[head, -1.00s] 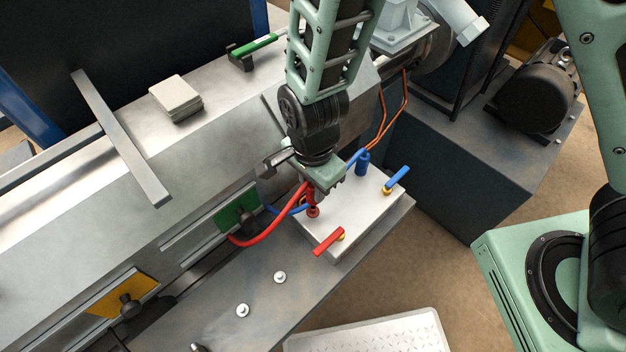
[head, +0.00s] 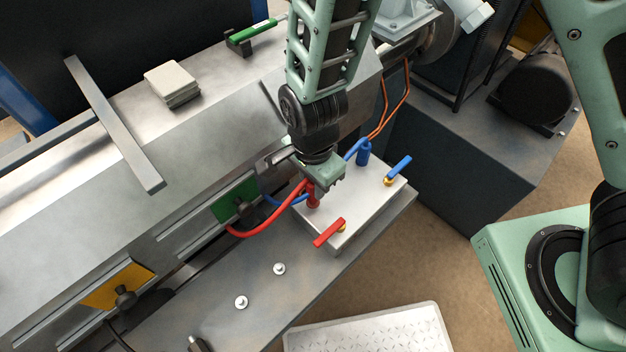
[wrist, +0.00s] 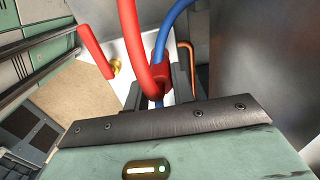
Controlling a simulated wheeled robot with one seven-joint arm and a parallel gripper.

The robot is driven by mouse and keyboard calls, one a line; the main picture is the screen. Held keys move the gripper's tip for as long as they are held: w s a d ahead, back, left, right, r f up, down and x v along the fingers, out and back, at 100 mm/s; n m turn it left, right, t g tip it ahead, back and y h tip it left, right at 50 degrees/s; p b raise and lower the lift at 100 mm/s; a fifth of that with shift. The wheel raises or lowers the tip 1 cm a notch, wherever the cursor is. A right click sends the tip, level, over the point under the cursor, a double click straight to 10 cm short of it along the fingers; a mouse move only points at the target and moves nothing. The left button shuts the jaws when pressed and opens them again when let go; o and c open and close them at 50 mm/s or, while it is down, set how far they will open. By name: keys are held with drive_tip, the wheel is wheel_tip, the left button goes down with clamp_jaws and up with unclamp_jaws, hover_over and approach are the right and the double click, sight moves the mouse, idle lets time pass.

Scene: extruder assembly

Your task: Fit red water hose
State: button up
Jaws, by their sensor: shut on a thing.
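The red water hose (head: 268,228) curves from beside the green plate (head: 235,204) up to my gripper (head: 313,184). My gripper is shut on the hose's red end fitting, which shows between the fingers in the wrist view (wrist: 161,72). The fitting points down at the left part of the pale valve block (head: 352,205). Red (head: 313,201) shows from under the fingers down to the block top. I cannot tell whether the fitting is fully seated. The red lever valve (head: 329,233) is just in front of it.
A blue hose (head: 353,150) with a blue fitting (head: 363,153) stands at the block's back. A blue lever (head: 399,168) is at its right. Two bolts (head: 279,268) lie on the bare metal ledge.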

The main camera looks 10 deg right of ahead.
drive_tip(key=shift+f+b, duration=0.5)
drive_tip(key=shift+f, duration=0.5)
drive_tip(key=o, duration=1.1)
drive_tip(key=shift+c, duration=0.2)
wheel_tip(320, 180, up, 17)
drive_tip(key=p, duration=0.2)
drive_tip(key=shift+r+p, duration=0.2)
drive_tip(key=shift+p, duration=0.2)
drive_tip(key=s+d+r+n, duration=0.3)
drive_tip(key=s+d+n, duration=0.1)
drive_tip(key=n, duration=0.5)
drive_tip(key=s+d+r+n, duration=0.4)
drive_tip(key=s+n, duration=0.3)
drive_tip(key=n, duration=0.3)
drive_tip(key=shift+y, duration=0.3)
